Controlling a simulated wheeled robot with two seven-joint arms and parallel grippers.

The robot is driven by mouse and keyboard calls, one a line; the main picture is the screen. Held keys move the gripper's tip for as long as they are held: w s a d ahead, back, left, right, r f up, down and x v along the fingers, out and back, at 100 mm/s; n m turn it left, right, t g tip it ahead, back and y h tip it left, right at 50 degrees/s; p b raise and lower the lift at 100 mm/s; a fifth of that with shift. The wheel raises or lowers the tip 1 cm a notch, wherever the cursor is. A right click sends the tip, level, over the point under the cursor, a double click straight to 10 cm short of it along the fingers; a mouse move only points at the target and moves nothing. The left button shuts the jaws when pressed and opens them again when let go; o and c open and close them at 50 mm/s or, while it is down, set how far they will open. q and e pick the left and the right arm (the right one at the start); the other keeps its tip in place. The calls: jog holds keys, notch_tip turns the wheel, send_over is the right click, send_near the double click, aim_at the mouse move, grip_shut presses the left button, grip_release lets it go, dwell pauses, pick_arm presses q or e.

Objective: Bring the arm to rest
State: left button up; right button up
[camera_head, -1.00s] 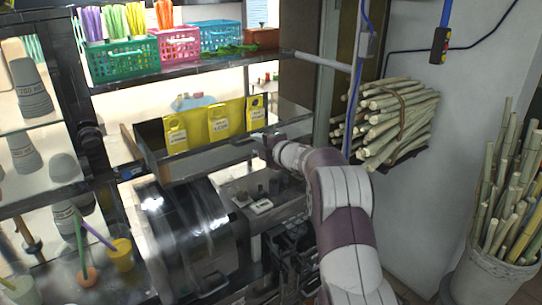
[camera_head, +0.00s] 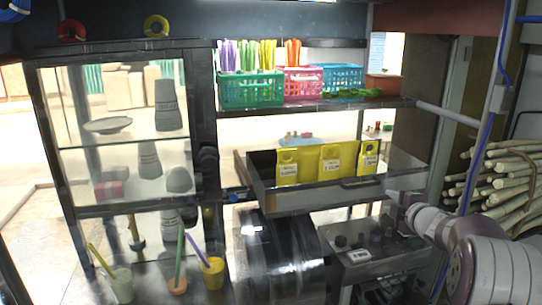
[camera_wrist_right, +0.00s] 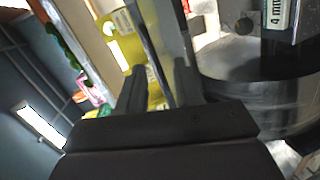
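My right arm comes in from the right edge in the head view, with its gripper end (camera_head: 402,208) just right of the grey metal tray, above the small control panel (camera_head: 370,252). Its fingers are too small and partly hidden to read there. In the right wrist view the two dark fingers of the right gripper (camera_wrist_right: 161,88) stand apart, with a grey metal edge and a yellow bag (camera_wrist_right: 118,52) showing beyond them. I see nothing held between them. The dark press drum (camera_head: 278,255) stands below the tray. My left gripper is not in view.
The tray (camera_head: 318,196) holds yellow bags (camera_head: 331,163). A shelf (camera_head: 300,108) above carries green, pink and blue baskets. A glass cabinet with cups (camera_head: 168,105) stands at left. Sugarcane sticks (camera_head: 505,178) are stacked at right. Cups with straws (camera_head: 210,272) stand at lower left.

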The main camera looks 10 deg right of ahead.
jog(key=s+d+f+m+g+h, duration=0.2)
jog(key=s+d+f+m+h, duration=0.15)
jog(key=f+m, duration=0.25)
jog(key=s+a+f+m+g, duration=0.75)
jog(key=s+f, duration=0.25)
jog(key=s, duration=0.2)
jog(key=s+a+f+m+g+y, duration=0.3)
jog(key=s+a+g, duration=0.1)
jog(key=s+a, duration=1.4)
jog(key=shift+s+f, duration=0.2)
jog(key=shift+s, duration=0.1)
